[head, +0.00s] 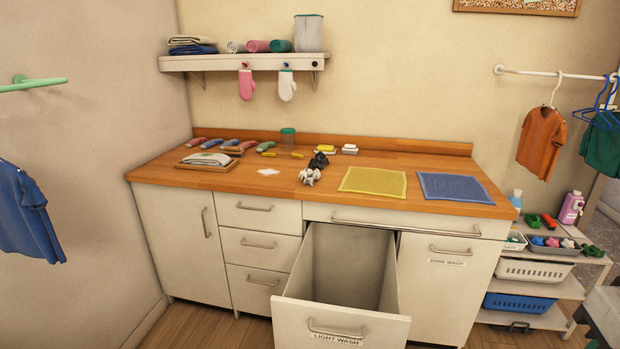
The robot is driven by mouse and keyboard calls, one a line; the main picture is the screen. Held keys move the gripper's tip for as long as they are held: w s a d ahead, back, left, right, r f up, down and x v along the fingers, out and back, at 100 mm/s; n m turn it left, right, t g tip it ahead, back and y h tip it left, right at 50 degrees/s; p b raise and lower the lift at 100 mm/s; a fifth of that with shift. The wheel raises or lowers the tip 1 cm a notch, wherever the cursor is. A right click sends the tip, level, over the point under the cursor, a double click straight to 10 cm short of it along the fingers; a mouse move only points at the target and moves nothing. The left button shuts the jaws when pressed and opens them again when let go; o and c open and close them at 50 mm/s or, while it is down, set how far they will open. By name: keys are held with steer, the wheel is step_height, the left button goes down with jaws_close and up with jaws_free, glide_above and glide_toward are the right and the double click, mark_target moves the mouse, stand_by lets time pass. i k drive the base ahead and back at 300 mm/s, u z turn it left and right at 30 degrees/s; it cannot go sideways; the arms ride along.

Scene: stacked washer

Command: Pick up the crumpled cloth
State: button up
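A small crumpled cloth (310,176), white or light grey with dark patches, lies on the wooden countertop (300,201) near its front edge, left of the yellow mat. A black crumpled piece (318,161) lies just behind it. I cannot tell whether the two touch or are one cloth. Below them, the drawer labelled "LIGHT WASH" (340,322) is pulled out, and its inside looks empty. A drawer front labelled "DARK WASH" (447,280) is shut to its right. My gripper is not in view.
A yellow mat (373,182) and a blue mat (453,188) lie at right. A white patch (268,171) lies left of the cloth. Farther left are a wooden tray (183,164) and several rolled cloths. The open drawer juts into the floor space. A rack (525,290) stands right.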

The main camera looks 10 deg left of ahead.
mark_target(309, 176)
steer(key=u, duration=0.9)
steer(key=i, duration=1.1)
steer(key=u, duration=0.15)
